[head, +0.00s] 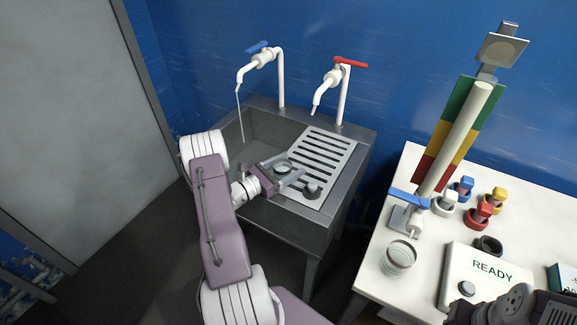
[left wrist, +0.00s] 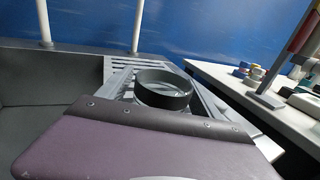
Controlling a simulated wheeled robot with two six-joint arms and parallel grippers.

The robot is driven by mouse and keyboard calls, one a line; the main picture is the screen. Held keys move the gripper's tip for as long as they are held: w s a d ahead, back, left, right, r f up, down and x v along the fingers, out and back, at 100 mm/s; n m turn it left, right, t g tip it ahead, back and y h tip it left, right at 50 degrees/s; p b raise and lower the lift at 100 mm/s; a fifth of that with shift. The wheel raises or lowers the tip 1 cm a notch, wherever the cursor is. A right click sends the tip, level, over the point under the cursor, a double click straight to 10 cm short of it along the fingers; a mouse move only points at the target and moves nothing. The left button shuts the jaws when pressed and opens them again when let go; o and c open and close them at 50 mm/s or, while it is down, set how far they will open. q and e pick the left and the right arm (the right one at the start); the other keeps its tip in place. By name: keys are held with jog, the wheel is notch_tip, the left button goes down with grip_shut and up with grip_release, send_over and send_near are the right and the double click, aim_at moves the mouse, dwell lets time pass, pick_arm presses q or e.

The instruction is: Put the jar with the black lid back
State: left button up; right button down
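A round, open-topped glass jar with a dark rim (head: 284,168) is between the fingers of my left gripper (head: 283,170). It also shows in the left wrist view (left wrist: 163,91), with a finger close against each side. It is at the left edge of the slotted drainboard (head: 323,158); I cannot tell whether it rests there. No lid is on it. A small piece with a dark top (head: 312,188) stands on the drainboard near its front, right of the gripper. An empty black ring holder (head: 488,246) is on the white table. My right gripper cannot be made out.
The sink basin (head: 262,128) is left of the drainboard. A thin stream falls from the blue-handled tap (head: 262,57); the red-handled tap (head: 340,76) stands beside it. The white table (head: 376,287) holds a glass beaker (head: 398,258), several colour-topped pots and a READY box (head: 480,290).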

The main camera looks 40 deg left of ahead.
pick_arm(q)
jog(key=shift+r, duration=0.1)
jog(key=shift+s+r, duration=0.1)
jog(key=shift+r, duration=0.1)
jog(key=v, duration=1.2)
jog(key=shift+b, duration=0.3)
jog(key=shift+f, duration=0.1)
